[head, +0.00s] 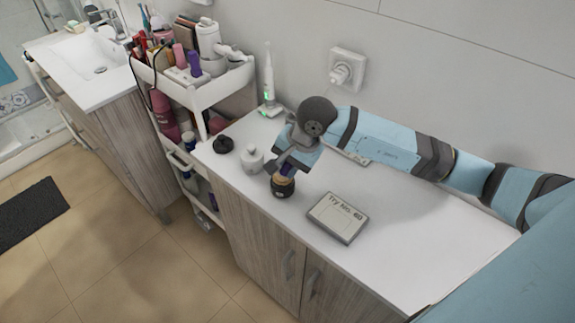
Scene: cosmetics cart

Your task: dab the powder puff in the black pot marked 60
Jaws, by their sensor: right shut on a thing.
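My right gripper (284,166) is shut on the powder puff (287,170), whose purple part shows between the fingers. The puff is directly over a dark pot (283,189) on the white counter, with a tan band showing at the pot's top. I cannot tell whether the puff touches the pot's contents. Any number on this pot is too small to read. A card (338,216) reading "Try No. 60" lies to the right of the pot. My left gripper is not in view.
A white pot (252,161) and a black lid-like thing (223,145) stand to the left. An electric toothbrush (268,82) stands behind. A white cart (205,92) full of cosmetics is beside the counter (425,240), whose right part is clear.

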